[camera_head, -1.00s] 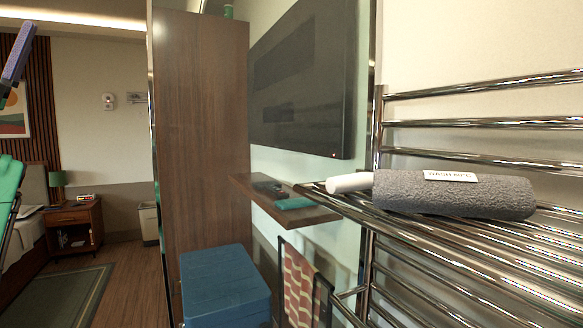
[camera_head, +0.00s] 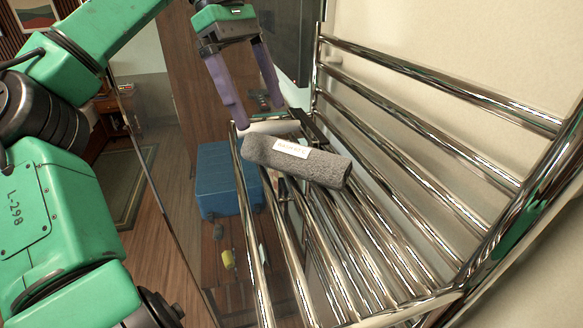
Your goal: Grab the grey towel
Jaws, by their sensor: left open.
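The grey towel (camera_head: 322,169) is rolled up and lies on the chrome bars of the towel rack (camera_head: 360,255), with a white paper label on top. A white cylinder (camera_head: 270,128) lies just beyond its far left end. My left gripper (camera_head: 259,112), with two purple fingers, reaches down from the top. Its fingers are spread apart with nothing between them, beyond the towel and close to the white cylinder. I cannot tell whether a finger touches the cylinder. My right gripper is out of view.
Chrome rails rise along the wall on the right, with a thick post (camera_head: 520,215) at the near right. A blue box (camera_head: 222,178) stands below and beyond the rack. A dark wall panel (camera_head: 292,42) is behind the gripper. A small yellow item (camera_head: 228,260) shows lower down.

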